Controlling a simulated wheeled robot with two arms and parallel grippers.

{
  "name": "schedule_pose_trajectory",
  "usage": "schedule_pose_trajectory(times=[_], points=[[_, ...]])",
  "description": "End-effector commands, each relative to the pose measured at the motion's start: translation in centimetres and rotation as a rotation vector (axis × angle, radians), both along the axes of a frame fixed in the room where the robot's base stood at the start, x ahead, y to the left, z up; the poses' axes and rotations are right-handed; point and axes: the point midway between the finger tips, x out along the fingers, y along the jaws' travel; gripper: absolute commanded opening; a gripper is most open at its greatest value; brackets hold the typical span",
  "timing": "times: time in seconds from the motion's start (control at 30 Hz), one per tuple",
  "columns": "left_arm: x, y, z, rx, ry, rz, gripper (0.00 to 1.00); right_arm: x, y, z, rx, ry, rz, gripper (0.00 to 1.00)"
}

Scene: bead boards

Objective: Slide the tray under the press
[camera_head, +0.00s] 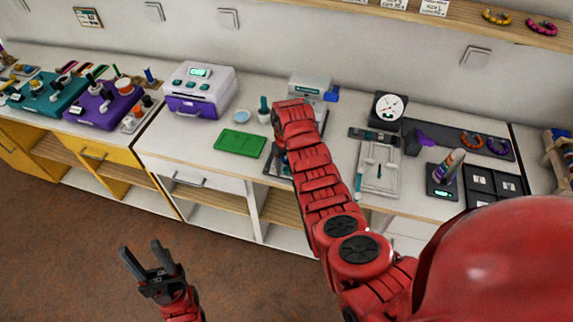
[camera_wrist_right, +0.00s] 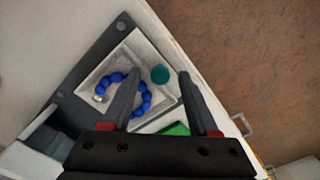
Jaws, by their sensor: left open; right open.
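A pale square tray (camera_wrist_right: 118,60) with a ring of blue beads (camera_wrist_right: 146,100) lies on a dark base plate (camera_wrist_right: 88,48) in the right wrist view. A teal knob (camera_wrist_right: 160,74) stands at the tray's edge. My right gripper (camera_wrist_right: 159,76) is open, with the knob showing between its fingertips; I cannot tell whether they touch it. In the head view the arm hides most of the tray and plate. The press appears to be the grey-white machine (camera_head: 310,86) behind my right arm, partly hidden. My left gripper (camera_head: 141,251) is open and empty, in front of the counter.
A green board (camera_head: 240,143) lies left of the base plate. A white-and-purple machine (camera_head: 200,90) stands further left. A clear-framed fixture (camera_head: 380,168), a dial scale (camera_head: 388,108) and a bead holder (camera_head: 446,180) stand to the right. The counter's front edge is close by.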

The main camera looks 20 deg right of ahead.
Motion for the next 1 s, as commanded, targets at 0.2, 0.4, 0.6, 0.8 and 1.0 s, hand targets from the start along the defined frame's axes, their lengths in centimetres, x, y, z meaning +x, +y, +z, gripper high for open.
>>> schedule_pose_trajectory(times=[0.2, 0.4, 0.6, 0.8, 1.0], points=[[0.0, 0.0, -0.01, 0.0, 0.0, 0.0, 0.5, -0.02, 0.0, -0.12, 0.0, 0.001, 0.0, 0.6], [0.0, 0.0, -0.01, 0.0, 0.0, 0.0, 0.5, -0.03, -0.01, -0.12, 0.0, 0.001, 0.0, 0.32], [0.0, 0.0, -0.01, 0.0, 0.0, 0.0, 0.5, -0.03, -0.01, -0.11, 0.0, 0.001, 0.0, 0.0], [0.01, 0.0, -0.01, 0.0, 0.0, 0.0, 0.5, -0.02, 0.0, -0.11, 0.0, 0.001, 0.0, 0.0], [0.01, 0.0, -0.02, 0.0, 0.0, 0.0, 0.5, -0.03, 0.0, -0.12, 0.0, 0.001, 0.0, 0.0]])
